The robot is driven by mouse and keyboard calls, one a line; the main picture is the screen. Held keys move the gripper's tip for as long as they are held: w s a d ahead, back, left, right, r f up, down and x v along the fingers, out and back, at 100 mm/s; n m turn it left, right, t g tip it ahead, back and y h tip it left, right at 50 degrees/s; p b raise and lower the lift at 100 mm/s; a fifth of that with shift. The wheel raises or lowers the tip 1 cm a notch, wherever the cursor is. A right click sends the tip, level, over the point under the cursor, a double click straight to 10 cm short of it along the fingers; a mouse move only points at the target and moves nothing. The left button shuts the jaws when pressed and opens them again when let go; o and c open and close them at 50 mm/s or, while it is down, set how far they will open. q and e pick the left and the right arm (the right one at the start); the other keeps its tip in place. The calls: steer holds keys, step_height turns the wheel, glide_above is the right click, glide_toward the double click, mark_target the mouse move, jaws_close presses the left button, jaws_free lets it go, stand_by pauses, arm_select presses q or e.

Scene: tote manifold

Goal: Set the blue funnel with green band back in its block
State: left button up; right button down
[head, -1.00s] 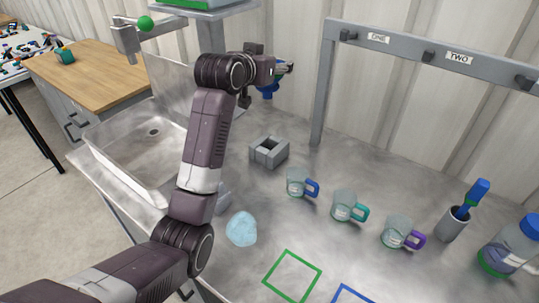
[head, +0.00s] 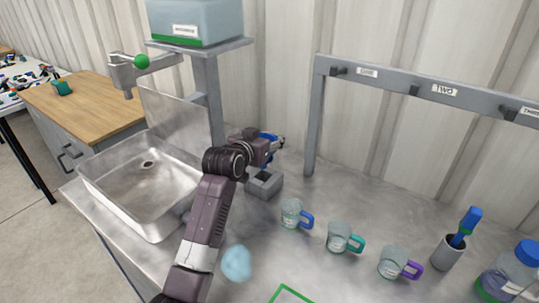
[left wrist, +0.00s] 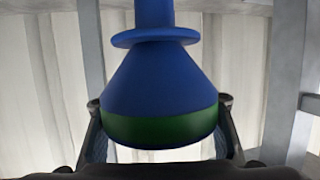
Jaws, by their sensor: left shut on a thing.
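The blue funnel (left wrist: 158,85) with a green band fills the middle of the left wrist view, its wide banded end between my gripper's fingers. My left gripper (head: 277,142) is shut on the funnel. In the head view only a little of the blue funnel (head: 267,136) shows, partly hidden by the gripper. The grey block (head: 264,186) with a square opening stands on the steel counter just below the gripper. The funnel is above the block; whether its lower end touches or enters the opening cannot be told. My right gripper is not in view.
A sink (head: 140,185) lies left of the block. Mugs with blue (head: 291,214), teal (head: 338,237) and purple (head: 392,262) handles stand to the right. A grey rail (head: 400,84) with hooks runs behind. A pale blue lump (head: 237,263) lies in front.

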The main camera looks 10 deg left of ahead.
arm_select(q)
step_height(320, 180, down, 6)
steer(key=shift+f+p, duration=0.25)
steer(key=shift+p, duration=0.35)
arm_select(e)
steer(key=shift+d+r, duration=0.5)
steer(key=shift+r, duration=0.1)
arm_select(q)
steer(key=shift+f, duration=0.1)
steer(key=o, duration=1.5)
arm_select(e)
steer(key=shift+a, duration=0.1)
